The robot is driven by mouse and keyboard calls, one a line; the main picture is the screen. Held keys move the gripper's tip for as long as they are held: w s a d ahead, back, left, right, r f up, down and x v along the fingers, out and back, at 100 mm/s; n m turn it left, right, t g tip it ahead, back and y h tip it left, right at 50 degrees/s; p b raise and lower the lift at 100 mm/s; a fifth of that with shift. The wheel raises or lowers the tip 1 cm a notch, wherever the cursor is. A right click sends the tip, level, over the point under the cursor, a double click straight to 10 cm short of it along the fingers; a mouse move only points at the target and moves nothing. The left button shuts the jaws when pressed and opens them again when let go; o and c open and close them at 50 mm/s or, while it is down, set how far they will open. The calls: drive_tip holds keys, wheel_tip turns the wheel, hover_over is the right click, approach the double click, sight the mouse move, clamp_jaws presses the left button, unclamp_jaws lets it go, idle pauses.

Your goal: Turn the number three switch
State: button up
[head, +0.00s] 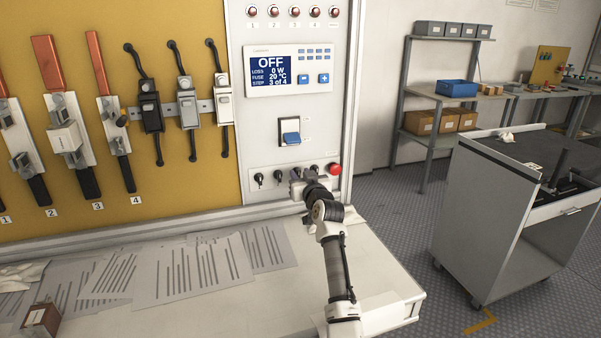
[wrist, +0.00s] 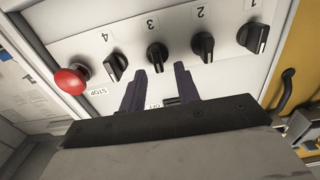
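The number three switch (wrist: 157,56) is a black rotary knob in a row of knobs on a white panel. In the wrist view, which is upside down, it sits just ahead of my gripper (wrist: 160,72). The two dark fingers are open, one to each side of the knob's line. I cannot tell whether they touch it. In the head view my gripper (head: 298,182) is at the knob row and hides most of the number three switch.
The number four switch (wrist: 116,67) and a red stop button (wrist: 72,79) are to the left in the wrist view. The number two switch (wrist: 204,46) and number one switch (wrist: 254,37) are to the right. A display (head: 290,70) reads OFF, above a blue rocker (head: 291,138).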

drive_tip(key=shift+w+a, duration=0.15)
drive_tip(key=shift+w, duration=0.35)
drive_tip(key=shift+c, duration=0.4)
clamp_jaws()
drive_tip(key=shift+m, duration=0.3)
drive_tip(key=m, duration=0.5)
drive_tip(key=shift+w+d+m, duration=0.1)
drive_tip(key=shift+d+m, duration=0.2)
drive_tip(key=m, duration=0.3)
drive_tip(key=m+p, duration=0.1)
drive_tip(key=m, duration=0.1)
drive_tip(key=shift+d+f+m, duration=0.3)
drive_tip(key=shift+w, duration=0.1)
